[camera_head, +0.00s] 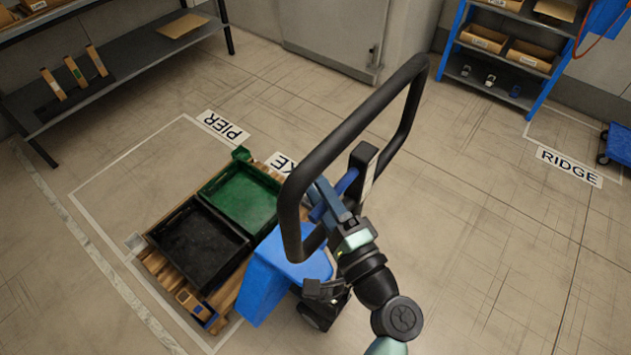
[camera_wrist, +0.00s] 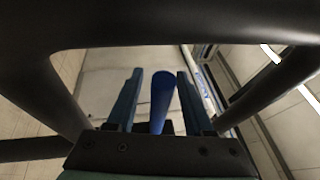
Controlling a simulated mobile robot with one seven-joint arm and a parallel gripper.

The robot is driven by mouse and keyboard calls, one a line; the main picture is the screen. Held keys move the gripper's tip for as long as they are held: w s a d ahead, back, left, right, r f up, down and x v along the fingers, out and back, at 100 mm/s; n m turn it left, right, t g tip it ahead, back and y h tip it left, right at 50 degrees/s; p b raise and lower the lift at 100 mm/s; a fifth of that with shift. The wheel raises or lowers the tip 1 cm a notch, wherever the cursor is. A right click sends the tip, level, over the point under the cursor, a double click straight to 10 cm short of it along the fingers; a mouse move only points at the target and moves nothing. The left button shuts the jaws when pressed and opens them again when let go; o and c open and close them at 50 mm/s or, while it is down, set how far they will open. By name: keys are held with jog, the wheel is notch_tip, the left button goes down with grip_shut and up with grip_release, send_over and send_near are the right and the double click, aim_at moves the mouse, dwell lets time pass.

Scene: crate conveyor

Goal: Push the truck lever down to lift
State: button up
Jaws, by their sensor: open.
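The pallet truck has a blue body (camera_head: 268,278) and a large black loop handle (camera_head: 345,133). The lever (camera_head: 347,181) is a short blue rod beside a dark housing (camera_head: 364,172) inside the loop. My gripper (camera_head: 322,203) is at the lever, within the loop. In the wrist view my gripper (camera_wrist: 159,88) is open, one finger on each side of the blue lever (camera_wrist: 162,98). The lever shows small gaps to both fingers there. Its lower end is hidden behind the gripper's body, and contact there cannot be told.
The loop handle's bars (camera_wrist: 170,22) pass close around my gripper. A wooden pallet (camera_head: 160,268) carries a green crate (camera_head: 238,160) and a black crate (camera_head: 180,208). Shelves stand at the back left (camera_head: 130,58) and back right (camera_head: 500,86).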

grip_shut()
dwell(1.4)
